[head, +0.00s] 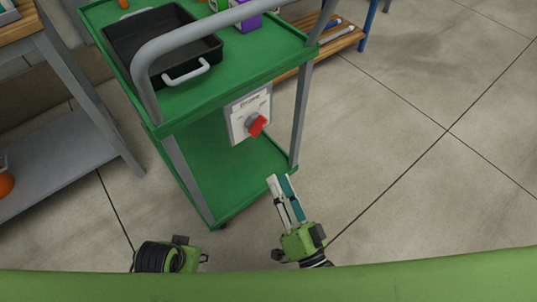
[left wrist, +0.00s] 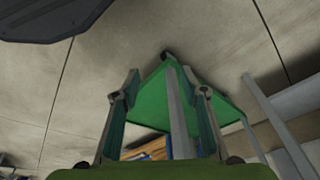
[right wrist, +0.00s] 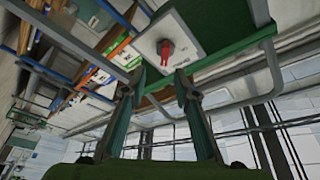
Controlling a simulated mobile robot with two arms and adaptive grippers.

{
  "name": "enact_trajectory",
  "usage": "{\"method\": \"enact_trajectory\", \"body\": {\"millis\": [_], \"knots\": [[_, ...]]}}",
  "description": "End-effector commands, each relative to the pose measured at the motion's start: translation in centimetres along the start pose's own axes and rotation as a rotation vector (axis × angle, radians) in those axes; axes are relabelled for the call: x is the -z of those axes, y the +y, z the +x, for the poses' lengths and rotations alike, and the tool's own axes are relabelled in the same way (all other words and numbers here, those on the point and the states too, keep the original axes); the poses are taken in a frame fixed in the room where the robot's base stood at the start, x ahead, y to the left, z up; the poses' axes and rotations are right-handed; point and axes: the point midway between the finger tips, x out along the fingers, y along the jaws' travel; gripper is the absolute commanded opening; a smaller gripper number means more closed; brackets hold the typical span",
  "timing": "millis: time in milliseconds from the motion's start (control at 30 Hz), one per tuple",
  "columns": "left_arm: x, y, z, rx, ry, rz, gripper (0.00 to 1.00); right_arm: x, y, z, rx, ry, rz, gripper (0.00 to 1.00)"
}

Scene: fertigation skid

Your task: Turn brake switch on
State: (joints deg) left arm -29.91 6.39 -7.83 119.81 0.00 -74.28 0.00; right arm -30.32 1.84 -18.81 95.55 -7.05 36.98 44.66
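The brake switch is a red knob (head: 257,126) on a pale grey panel (head: 238,126) on the end of the green cart (head: 170,130). The knob also shows in the right wrist view (right wrist: 166,49), ahead of and above the fingertips. My right gripper (head: 280,181) is open and empty, below the panel and apart from it. Its spread fingers show in the right wrist view (right wrist: 160,74). My left gripper (left wrist: 160,80) is open and empty, low in front of the cart. In the head view only its green wrist part shows; its fingers cannot be made out.
A black tray (head: 118,42) and a purple box (head: 248,22) stand on the cart's top. The cart's grey handle (head: 190,37) arches above the panel. A grey shelf unit (head: 60,150) stands at the left. The floor (head: 430,190) at the right is clear.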

Motion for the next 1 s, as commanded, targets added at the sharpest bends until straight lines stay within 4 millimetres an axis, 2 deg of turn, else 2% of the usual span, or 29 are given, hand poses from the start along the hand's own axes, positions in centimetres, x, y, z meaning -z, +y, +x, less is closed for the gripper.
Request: {"method": "enact_trajectory", "body": {"millis": [100,267,700,900,1000], "knots": [[0.2,-0.1,-0.6,0.001,0.005,-0.001,0.40,0.8,-0.9,0.4,0.031,0.031,0.021,0.28],[0.3,-0.1,-0.9,0.002,0.007,-0.001,0.40,1.0,-1.2,2.0,0.034,0.036,0.023,0.28],[0.6,-0.1,-2.8,0.003,0.017,-0.003,0.40,1.2,-1.3,11.0,0.032,0.033,0.020,0.28],[0.7,-0.2,-3.6,0.003,0.020,-0.004,0.40,1.2,-1.3,13.3,0.030,0.032,0.021,0.28],[0.8,-0.2,-3.9,0.004,0.023,-0.004,0.40,1.2,-1.3,13.8,0.029,0.030,0.020,0.28]]}}
